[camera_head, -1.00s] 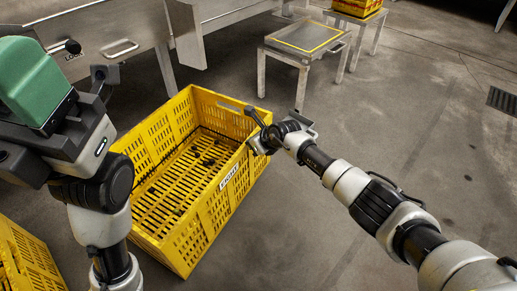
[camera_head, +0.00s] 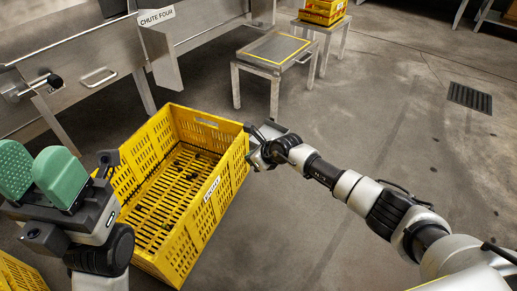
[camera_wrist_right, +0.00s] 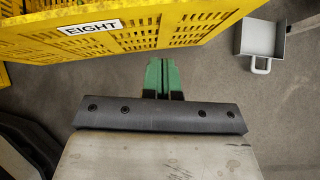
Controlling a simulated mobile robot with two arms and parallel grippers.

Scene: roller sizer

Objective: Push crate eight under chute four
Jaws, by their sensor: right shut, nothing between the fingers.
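Crate eight (camera_head: 178,237) is a yellow slatted crate on the floor, with dark bits inside. Its EIGHT label also shows in the right wrist view (camera_wrist_right: 92,29). The CHUTE FOUR sign (camera_head: 157,17) hangs on the metal machine behind and left of the crate; the crate lies on the near side of it. My right gripper (camera_head: 251,146) is at the crate's right side near the far corner. Its green fingers (camera_wrist_right: 164,63) are shut and empty, close to the crate wall; contact is unclear. My left gripper (camera_head: 38,166) is open and empty, left of the crate.
A low metal table (camera_head: 275,50) stands beyond the crate, with a yellow-and-red crate (camera_head: 323,10) behind it. Another yellow crate (camera_head: 20,275) is at the lower left. Machine legs (camera_head: 145,92) stand beyond crate eight. The floor to the right is clear, with a drain grate (camera_head: 470,98).

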